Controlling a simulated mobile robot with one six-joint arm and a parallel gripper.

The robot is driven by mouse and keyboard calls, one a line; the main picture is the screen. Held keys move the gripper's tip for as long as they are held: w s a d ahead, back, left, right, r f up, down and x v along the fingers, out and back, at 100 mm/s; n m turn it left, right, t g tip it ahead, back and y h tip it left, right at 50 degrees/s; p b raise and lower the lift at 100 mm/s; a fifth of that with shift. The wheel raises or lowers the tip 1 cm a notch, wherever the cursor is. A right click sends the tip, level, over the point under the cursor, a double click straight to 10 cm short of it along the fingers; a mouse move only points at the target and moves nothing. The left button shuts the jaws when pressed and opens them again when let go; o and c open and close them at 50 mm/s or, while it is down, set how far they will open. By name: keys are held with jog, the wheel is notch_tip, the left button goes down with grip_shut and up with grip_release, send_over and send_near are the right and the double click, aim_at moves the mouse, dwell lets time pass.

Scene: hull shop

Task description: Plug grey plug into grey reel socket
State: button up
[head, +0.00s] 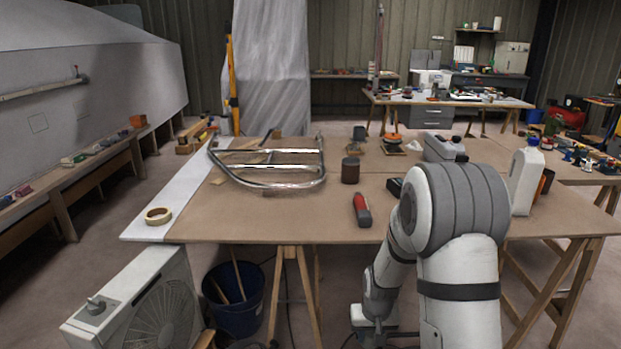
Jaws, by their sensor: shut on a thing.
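Neither the grey plug nor the grey reel socket can be made out in the head view. My arm reaches down in front of the workbench at the lower right. Its wrist runs to the bottom edge of the picture, and my gripper's fingertips are not visible there. What the gripper holds is hidden. A thin dark cable (286,327) lies on the floor under the bench; where it leads is not clear.
A fan heater (150,305), blue bucket (235,305) and trestle legs crowd the floor below.

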aim_at(371, 335)
jog(key=r+p, duration=0.2)
jog(key=p, duration=0.1)
jog(key=r+p, duration=0.1)
jog(key=r, duration=0.1)
jog(key=shift+s, duration=0.35)
jog(key=shift+s, duration=0.1)
